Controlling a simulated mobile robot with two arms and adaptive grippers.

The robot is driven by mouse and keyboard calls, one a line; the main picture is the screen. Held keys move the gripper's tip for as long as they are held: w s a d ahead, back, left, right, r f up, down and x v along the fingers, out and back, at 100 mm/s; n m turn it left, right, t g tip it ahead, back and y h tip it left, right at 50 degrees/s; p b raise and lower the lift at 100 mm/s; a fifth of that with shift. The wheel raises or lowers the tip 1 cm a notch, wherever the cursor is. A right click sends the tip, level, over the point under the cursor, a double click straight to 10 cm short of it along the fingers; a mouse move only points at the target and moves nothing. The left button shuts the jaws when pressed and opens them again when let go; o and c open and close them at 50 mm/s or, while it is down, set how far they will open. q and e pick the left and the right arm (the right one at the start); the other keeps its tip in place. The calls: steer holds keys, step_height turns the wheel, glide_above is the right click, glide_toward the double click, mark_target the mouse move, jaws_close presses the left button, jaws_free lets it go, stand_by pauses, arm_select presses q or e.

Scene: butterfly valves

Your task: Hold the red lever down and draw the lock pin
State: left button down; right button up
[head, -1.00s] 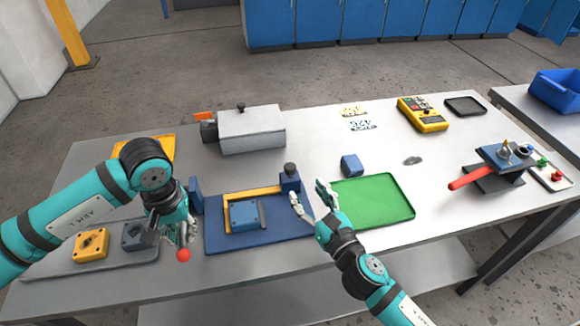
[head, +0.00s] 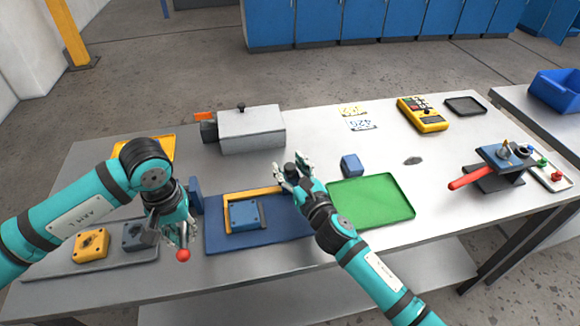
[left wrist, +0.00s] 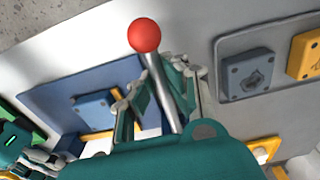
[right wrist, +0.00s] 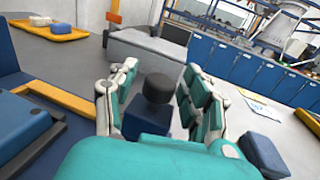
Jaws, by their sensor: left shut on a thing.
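The lever is a metal rod with a red ball (head: 183,255) at its end, near the table's front left. It also shows in the left wrist view (left wrist: 144,35). My left gripper (left wrist: 160,88) is shut on the rod just below the ball. The lock pin's black knob (right wrist: 158,88) stands upright on a small blue block (right wrist: 145,120) at the blue fixture's back right corner. My right gripper (right wrist: 158,75) is open, with its fingers on either side of the knob and gaps visible. In the head view my right gripper (head: 289,169) partly hides the knob and block.
The blue fixture plate (head: 225,237) holds a yellow frame and a blue square part (head: 244,215). A green tray (head: 372,200) lies to its right, with a blue block (head: 351,165) behind. A grey box (head: 252,130) stands behind. A red-handled valve (head: 468,179) is at the right.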

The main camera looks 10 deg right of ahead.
mark_target(291, 166)
steer(key=c, duration=0.9)
jaws_close()
arm_select(q)
steer(key=shift+w+a+f, duration=0.1)
steer(key=shift+w, duration=0.05)
arm_select(e)
steer(key=shift+a+f, duration=0.1)
steer(key=shift+f, duration=0.05)
arm_select(q)
steer(key=shift+w, duration=0.15)
arm_select(e)
steer(key=shift+w+r, duration=0.1)
steer(key=shift+r, duration=1.25)
steer(key=shift+o, duration=2.1)
jaws_free()
arm_select(q)
steer(key=shift+s, duration=0.35)
arm_select(e)
steer(key=o, duration=0.7)
steer(key=shift+s+d+r, duration=0.2)
steer(key=shift+s+r, duration=0.1)
steer(key=shift+c, duration=0.2)
steer(key=shift+w+a+f, duration=0.1)
steer(key=shift+w, duration=0.05)
